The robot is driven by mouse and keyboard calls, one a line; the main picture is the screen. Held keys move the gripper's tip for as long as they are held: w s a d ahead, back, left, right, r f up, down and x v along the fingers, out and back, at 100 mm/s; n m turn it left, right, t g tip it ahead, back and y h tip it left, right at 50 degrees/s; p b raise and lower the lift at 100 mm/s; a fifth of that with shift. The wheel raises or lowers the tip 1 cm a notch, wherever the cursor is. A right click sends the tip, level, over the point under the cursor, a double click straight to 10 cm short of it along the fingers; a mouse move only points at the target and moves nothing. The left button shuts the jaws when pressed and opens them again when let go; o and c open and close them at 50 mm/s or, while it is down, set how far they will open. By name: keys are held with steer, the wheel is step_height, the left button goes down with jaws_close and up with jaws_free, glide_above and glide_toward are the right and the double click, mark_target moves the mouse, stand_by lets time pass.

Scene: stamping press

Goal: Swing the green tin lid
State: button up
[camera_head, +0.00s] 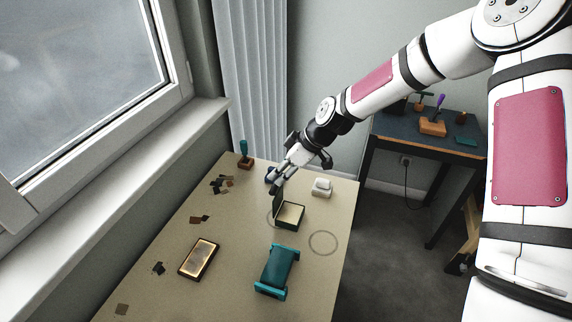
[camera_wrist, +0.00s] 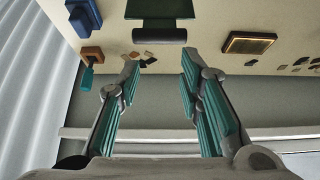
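The green tin (camera_head: 290,216) stands on the near table with its lid (camera_head: 277,201) raised roughly upright at its back left side. The tin's pale inside shows. My gripper (camera_head: 277,182) is just behind and above the lid, with its fingers reaching down towards it. In the wrist view my gripper (camera_wrist: 158,62) has its two teal-padded fingers spread, with nothing between them. A dark green panel (camera_wrist: 160,8), seemingly the lid, shows at the top of that view beyond the fingertips. I cannot tell in the head view whether a finger touches the lid.
A teal press (camera_head: 276,270) and a framed pad (camera_head: 198,258) lie nearer on the table. A white block (camera_head: 321,187) sits to the tin's right. A teal-handled stamp (camera_head: 245,157) stands at the far left. Dark scraps lie along the left. A window sill (camera_head: 120,165) borders the table.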

mark_target(276, 196)
steer(key=b+x, duration=0.4)
steer(key=x, duration=0.3)
steer(key=shift+f, duration=0.5)
steer(key=shift+o, duration=0.9)
steer(key=shift+s, duration=0.15)
steer(key=shift+d, duration=0.15)
steer(key=shift+c, duration=1.3)
jaws_close()
steer(key=shift+r, duration=0.15)
steer(key=shift+w+a+r, duration=0.15)
steer(key=shift+w+a, duration=0.1)
steer(key=o, duration=0.7)
jaws_free()
